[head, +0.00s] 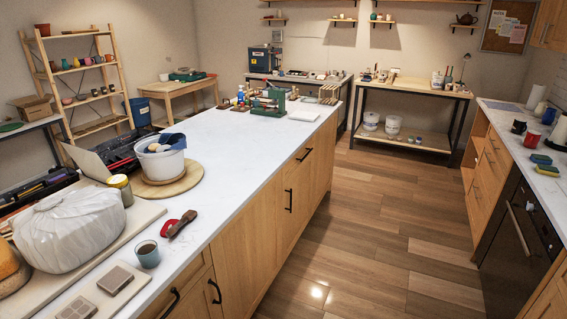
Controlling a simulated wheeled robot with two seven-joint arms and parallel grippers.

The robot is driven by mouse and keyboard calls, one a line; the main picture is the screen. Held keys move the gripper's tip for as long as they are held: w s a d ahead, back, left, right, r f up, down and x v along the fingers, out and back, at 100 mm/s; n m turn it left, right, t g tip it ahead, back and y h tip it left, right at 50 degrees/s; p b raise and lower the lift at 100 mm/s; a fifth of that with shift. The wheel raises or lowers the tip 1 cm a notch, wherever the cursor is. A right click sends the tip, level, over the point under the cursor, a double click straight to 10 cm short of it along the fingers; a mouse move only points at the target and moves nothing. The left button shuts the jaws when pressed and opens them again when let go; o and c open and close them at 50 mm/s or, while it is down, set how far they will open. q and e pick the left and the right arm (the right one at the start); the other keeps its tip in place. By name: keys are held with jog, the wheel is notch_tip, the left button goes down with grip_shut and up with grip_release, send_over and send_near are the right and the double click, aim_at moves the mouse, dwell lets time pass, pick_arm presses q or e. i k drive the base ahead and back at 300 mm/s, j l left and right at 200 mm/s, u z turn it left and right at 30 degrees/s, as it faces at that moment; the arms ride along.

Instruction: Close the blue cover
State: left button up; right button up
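No thing in the head view is plainly a blue cover. A blue box-like machine (262,60) stands on the dark-framed bench at the back wall. It is small in view, and I cannot tell whether it has a cover or whether one is open. A white bucket (161,164) with dark blue cloth (172,140) at its rim stands on a round wooden board on the near counter. A blue bin (140,111) stands by the wooden shelf at the left. Neither of my grippers is in view.
The long white counter (235,148) has clear space in its middle. A plastic-wrapped lump (70,230), a cup (147,254) and a brown-handled tool (182,224) lie near its front. The wooden floor (385,220) between the counters is clear.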

aim_at(90, 162)
jog(key=u, duration=0.7)
jog(key=i+l+u, duration=0.6)
jog(key=l+u, duration=0.3)
jog(key=i+l+u, duration=0.2)
jog(key=l+u, duration=0.15)
jog(key=i+l+u, duration=0.1)
jog(key=l+u, duration=0.2)
jog(key=l, duration=0.2)
jog(key=i+l, duration=0.1)
jog(key=l, duration=0.45)
jog(key=i+l, duration=0.1)
jog(key=l, duration=0.4)
